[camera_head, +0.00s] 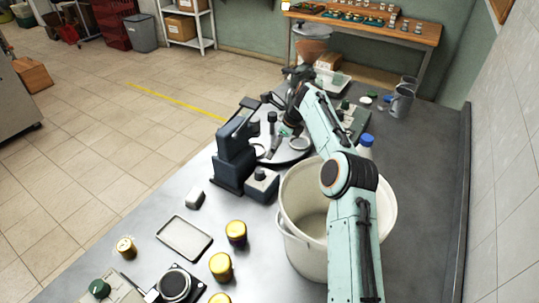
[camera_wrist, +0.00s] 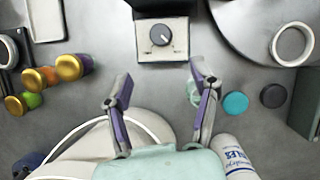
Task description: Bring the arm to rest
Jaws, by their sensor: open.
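My arm (camera_head: 338,175) reaches over the large cream bucket (camera_head: 303,212) and out above the grey worktop (camera_head: 430,180). My gripper (camera_wrist: 160,76) is open in the wrist view, its two fingers spread wide with nothing between them. Grey worktop shows between the fingertips, with a control box with a knob (camera_wrist: 161,38) just beyond them. In the head view the gripper is small and partly lost against the round plate and dark parts behind it, so its fingers are hard to make out.
Gold-lidded jars (camera_head: 221,266) and an empty tray (camera_head: 184,238) are at the front left. A dark machine (camera_head: 234,155) stands beside the round plate (camera_wrist: 245,35). A white bottle (camera_wrist: 235,158) stands close to my gripper's right.

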